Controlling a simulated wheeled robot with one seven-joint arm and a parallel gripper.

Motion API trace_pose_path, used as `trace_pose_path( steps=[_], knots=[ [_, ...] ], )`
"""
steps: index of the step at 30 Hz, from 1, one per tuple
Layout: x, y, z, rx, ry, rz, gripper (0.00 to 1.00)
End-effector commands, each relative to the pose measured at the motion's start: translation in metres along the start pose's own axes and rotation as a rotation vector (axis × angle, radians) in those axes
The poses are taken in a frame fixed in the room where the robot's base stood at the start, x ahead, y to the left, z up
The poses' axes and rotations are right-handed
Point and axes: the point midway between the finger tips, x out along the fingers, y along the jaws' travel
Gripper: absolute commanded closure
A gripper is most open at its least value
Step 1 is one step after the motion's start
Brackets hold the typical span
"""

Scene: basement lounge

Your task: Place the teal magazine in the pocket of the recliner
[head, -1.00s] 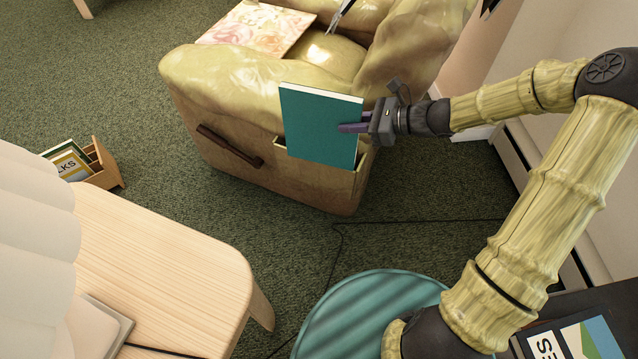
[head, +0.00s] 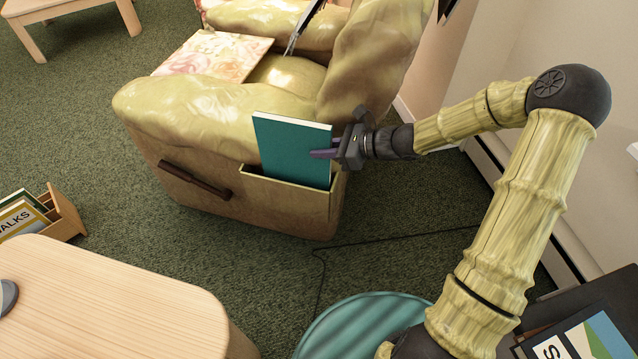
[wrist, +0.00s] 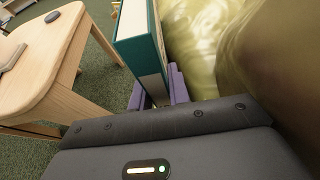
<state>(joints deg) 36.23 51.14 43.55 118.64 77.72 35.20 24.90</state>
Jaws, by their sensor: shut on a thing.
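The teal magazine (head: 293,150) is upright at the side of the recliner (head: 190,110). Its lower edge is hidden behind the front wall of the side pocket (head: 288,197), so its lower part is inside the pocket opening. How deep it sits cannot be told. My gripper (head: 328,153) is shut on the magazine's right edge, above the pocket's right end. In the wrist view the magazine (wrist: 137,45) stands between the purple fingers (wrist: 158,88), with the recliner's padded side to the right.
A wooden table (head: 110,300) stands at the front left, with a wooden box of magazines (head: 65,215) on the floor beyond it. A teal round ribbed top (head: 360,325) is below my arm. A floral board (head: 215,55) and a dark-handled object (head: 305,28) lie on the recliner.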

Motion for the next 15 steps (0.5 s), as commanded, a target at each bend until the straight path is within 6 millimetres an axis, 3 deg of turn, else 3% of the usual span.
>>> trace_pose_path(
  steps=[1,6,15],
  knots=[
    [0.007,0.0,-0.016,0.003,-0.002,0.0,1.0],
    [0.02,0.0,-0.045,0.001,-0.001,0.002,1.0],
    [0.025,0.002,-0.049,-0.004,0.0,0.007,1.0]
  ],
)
